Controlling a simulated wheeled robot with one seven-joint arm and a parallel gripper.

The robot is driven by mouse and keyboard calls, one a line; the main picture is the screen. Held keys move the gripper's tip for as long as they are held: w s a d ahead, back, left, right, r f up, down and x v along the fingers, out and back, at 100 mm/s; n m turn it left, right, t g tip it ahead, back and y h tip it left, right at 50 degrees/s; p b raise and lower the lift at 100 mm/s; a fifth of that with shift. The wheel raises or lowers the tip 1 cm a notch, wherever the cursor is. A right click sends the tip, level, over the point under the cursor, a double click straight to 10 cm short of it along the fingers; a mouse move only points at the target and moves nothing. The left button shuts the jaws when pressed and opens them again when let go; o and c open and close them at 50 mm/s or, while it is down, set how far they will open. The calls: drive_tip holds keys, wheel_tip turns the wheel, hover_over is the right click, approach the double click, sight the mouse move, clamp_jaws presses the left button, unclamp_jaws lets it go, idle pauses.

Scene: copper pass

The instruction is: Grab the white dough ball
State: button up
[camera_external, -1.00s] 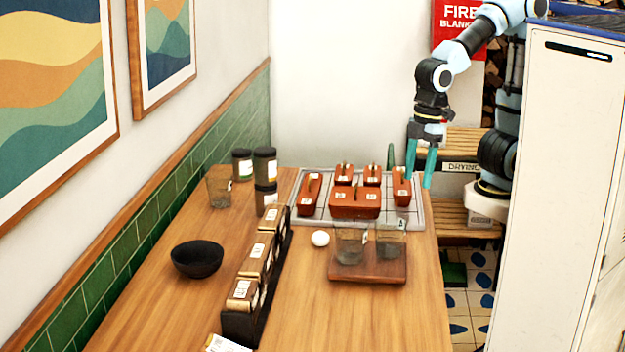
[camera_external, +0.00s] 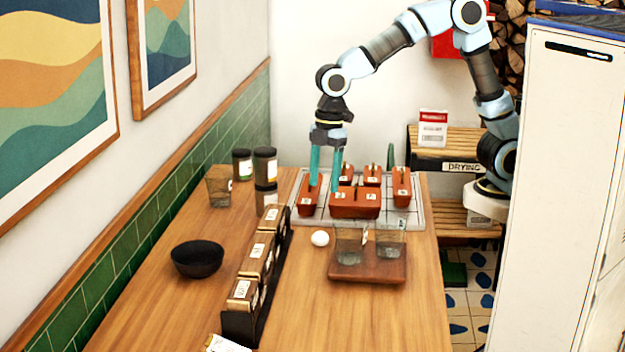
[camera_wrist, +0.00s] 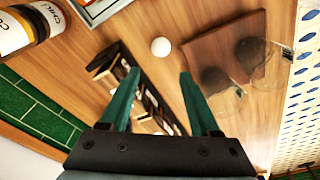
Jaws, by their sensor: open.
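The white dough ball (camera_external: 320,238) rests on the wooden table, just left of the wooden board with the glasses. It also shows in the wrist view (camera_wrist: 160,47), above and between my fingertips in the picture. My gripper (camera_external: 325,188) has teal fingers, points down and is open and empty. In the external view it is over the terracotta boxes, behind the ball. The ball is apart from my fingers, and nothing hides it.
A wooden board (camera_external: 368,272) with two glasses (camera_external: 350,246) stands right of the ball. A black rack (camera_external: 240,325) of labelled boxes runs along its left. Terracotta boxes (camera_external: 355,207) sit on a grid mat behind. A black bowl (camera_external: 197,259) is further left.

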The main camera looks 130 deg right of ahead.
hover_over(320, 231)
drive_tip(key=f, duration=0.5)
drive_tip(key=s+f+p, duration=0.1)
drive_tip(key=f, duration=0.2)
drive_tip(key=shift+f, duration=0.15)
drive_tip(key=shift+w+a+f+p, duration=0.15)
drive_tip(key=shift+f+p, duration=0.15)
drive_tip(key=shift+f, duration=0.6)
drive_tip(key=shift+w+d+f+p, duration=0.1)
drive_tip(key=shift+w+f+p, duration=0.15)
drive_tip(key=shift+f, duration=0.7)
drive_tip(key=shift+w+a+f+p, duration=0.1)
drive_tip(key=shift+f+p, duration=0.25)
drive_tip(key=shift+f, duration=0.55)
clamp_jaws()
